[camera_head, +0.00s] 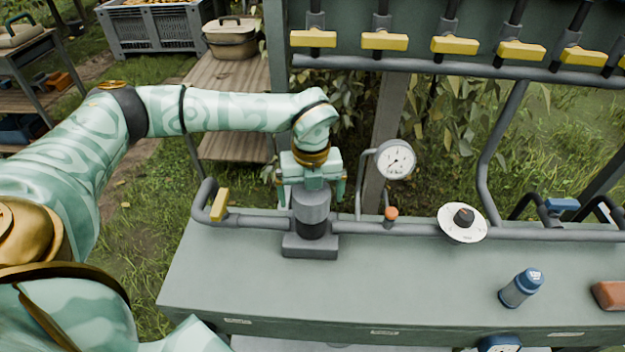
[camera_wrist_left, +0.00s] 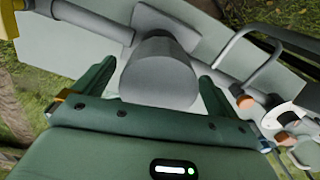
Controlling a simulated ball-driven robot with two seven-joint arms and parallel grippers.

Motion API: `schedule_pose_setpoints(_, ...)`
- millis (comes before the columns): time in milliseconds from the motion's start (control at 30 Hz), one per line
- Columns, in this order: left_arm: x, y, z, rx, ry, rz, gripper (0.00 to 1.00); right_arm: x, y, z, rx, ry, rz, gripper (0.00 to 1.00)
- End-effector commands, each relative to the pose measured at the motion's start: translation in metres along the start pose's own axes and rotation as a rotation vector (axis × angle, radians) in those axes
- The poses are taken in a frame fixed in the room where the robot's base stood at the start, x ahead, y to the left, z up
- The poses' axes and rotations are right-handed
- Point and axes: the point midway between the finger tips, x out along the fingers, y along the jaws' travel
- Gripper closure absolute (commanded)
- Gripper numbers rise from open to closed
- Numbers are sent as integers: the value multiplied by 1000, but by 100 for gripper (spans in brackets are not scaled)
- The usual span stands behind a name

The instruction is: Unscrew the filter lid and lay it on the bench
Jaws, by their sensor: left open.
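The filter lid (camera_head: 311,205) is a grey cylinder on top of the dark filter body, which stands upright on a square grey base (camera_head: 310,247) on the bench (camera_head: 240,285). In the left wrist view the lid (camera_wrist_left: 161,72) shows its round top between my fingers. My left gripper (camera_head: 311,192) is above the lid, pointing down and open, with one finger on each side. In the left wrist view, the left gripper (camera_wrist_left: 157,90) shows gaps between its fingers and the lid. My right gripper is not in view.
A grey pipe with a yellow lever (camera_head: 220,204) runs into the filter. A pressure gauge (camera_head: 396,160), an orange-capped fitting (camera_head: 391,214) and a white dial (camera_head: 463,222) stand to the right. A blue-capped bottle (camera_head: 521,287) is on the bench. The bench's front left and middle are clear.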

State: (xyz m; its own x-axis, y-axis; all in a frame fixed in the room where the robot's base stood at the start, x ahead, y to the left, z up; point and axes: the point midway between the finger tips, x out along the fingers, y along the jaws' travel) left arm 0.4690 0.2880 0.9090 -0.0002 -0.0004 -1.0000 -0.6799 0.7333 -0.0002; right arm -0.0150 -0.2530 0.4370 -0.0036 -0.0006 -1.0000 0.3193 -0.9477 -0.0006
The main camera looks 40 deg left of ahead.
Motion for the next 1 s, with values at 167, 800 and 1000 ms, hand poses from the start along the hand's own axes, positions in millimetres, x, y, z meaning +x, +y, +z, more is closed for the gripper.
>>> schedule_pose_setpoints(167,6,0,0,0,0,1,3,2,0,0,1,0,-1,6)
schedule_pose_setpoints(800,2,1,-1,-136,1,1,51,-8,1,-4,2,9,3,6)
schedule_pose_setpoints(1000,1,0,-1,-436,0,0,52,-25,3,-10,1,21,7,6)
